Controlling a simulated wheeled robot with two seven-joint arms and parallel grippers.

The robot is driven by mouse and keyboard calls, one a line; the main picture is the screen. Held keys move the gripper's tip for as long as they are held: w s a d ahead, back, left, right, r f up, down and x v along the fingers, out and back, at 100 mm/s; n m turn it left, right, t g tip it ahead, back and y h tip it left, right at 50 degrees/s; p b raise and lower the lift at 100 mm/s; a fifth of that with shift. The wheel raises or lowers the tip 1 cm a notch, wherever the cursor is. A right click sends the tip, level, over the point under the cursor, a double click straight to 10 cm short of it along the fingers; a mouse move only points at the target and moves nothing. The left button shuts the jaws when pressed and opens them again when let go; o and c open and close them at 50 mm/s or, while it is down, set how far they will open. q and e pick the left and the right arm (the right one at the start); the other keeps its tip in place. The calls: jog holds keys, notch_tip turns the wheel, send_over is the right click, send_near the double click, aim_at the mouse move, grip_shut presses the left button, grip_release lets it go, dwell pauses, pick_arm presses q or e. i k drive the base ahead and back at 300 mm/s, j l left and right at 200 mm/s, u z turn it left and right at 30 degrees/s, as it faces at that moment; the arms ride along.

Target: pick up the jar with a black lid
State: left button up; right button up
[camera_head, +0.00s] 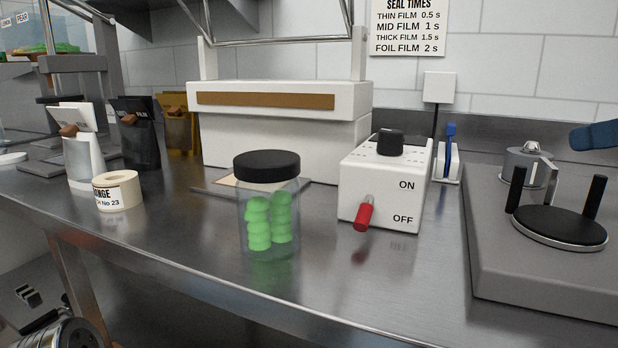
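The jar with a black lid (268,205) stands upright on the steel counter, near the middle of the camera_head view. Its wall is clear, and two stacks of green gummies show inside. The black lid (267,165) is on. What looks like my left gripper (32,306) shows at the bottom left, below the counter edge and well apart from the jar. Its fingers are too small and dark to read. My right gripper is not in view.
A white box with a black knob and red lever (385,185) stands right of the jar. A white sealer (285,125) is behind it. A tape roll (117,190) lies left. A grey machine (550,265) fills the right. Bare counter surrounds the jar's front.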

aim_at(269, 215)
jog(key=k+j, duration=0.2)
jog(key=j, duration=0.2)
jog(key=k+j, duration=0.45)
jog(key=j, duration=0.3)
jog(key=k+j, duration=0.2)
jog(key=j, duration=0.15)
jog(key=k+j, duration=0.2)
jog(key=j, duration=0.2)
jog(key=k+j, duration=0.25)
jog(key=j, duration=0.1)
